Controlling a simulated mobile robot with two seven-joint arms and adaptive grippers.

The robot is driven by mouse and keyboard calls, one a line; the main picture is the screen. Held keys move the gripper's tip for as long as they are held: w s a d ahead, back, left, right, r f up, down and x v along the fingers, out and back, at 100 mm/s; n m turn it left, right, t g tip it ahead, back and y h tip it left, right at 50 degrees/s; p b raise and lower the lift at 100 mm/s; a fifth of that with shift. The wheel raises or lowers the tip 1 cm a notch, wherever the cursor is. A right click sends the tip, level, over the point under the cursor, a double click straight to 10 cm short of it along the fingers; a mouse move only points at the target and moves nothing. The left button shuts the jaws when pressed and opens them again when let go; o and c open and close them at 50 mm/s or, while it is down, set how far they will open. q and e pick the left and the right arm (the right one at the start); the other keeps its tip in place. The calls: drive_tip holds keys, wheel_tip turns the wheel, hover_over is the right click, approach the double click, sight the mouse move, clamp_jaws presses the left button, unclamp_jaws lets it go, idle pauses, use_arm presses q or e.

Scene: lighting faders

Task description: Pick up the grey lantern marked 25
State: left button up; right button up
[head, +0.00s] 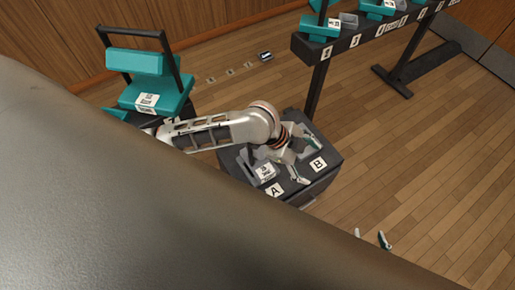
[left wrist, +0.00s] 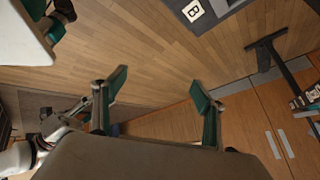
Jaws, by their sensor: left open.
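No lantern reading 25 can be made out; the labels are too small. A grey block with a white label (head: 265,172) sits on the dark box beside the A tag. Another small grey block (head: 348,20) sits on the dark rail. My left gripper (head: 306,161) is over the box near the B tag, with its green-tipped fingers apart. In the left wrist view its open fingers (left wrist: 160,89) have only floor between them. My right gripper (head: 370,238) shows only its fingertips, apart and empty, over the floor at the lower right.
The dark box (head: 319,183) carries tags A and B. A rail on legs (head: 300,46) bears teal lamps at the upper right. A teal lamp with a black yoke (head: 158,96) stands at left. A small object (head: 265,56) lies on the floor.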

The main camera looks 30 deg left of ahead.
use_arm(q)
drive_tip(key=w+a+r+m+g+y, duration=0.1)
drive_tip(key=w+a+m+g+y, duration=0.2)
drive_tip(key=a, duration=0.5)
drive_tip(key=m+y+b, duration=0.1)
drive_tip(key=m+y, duration=0.2)
drive_tip(key=y, duration=0.1)
approach(258, 151)
drive_tip(key=w, duration=0.1)
drive_tip(key=w+a+r, duration=0.2)
drive_tip(key=shift+w+r, duration=0.1)
drive_tip(key=shift+w, duration=0.2)
drive_tip(key=shift+a+f+m, duration=0.2)
drive_tip(key=shift+f+m, duration=0.05)
drive_tip(key=shift+m, duration=0.05)
drive_tip(key=shift+f+b, duration=0.65)
drive_tip(key=shift+f, duration=0.85)
wheel_tip(258, 151, down, 4)
drive_tip(key=shift+r+b, duration=0.15)
drive_tip(key=shift+b, duration=0.55)
drive_tip(key=shift+w+f, duration=0.1)
drive_tip(key=shift+f, duration=0.15)
drive_tip(key=shift+d+r, duration=0.1)
drive_tip(key=shift+c, duration=1.1)
clamp_jaws()
drive_tip(key=shift+w, duration=0.1)
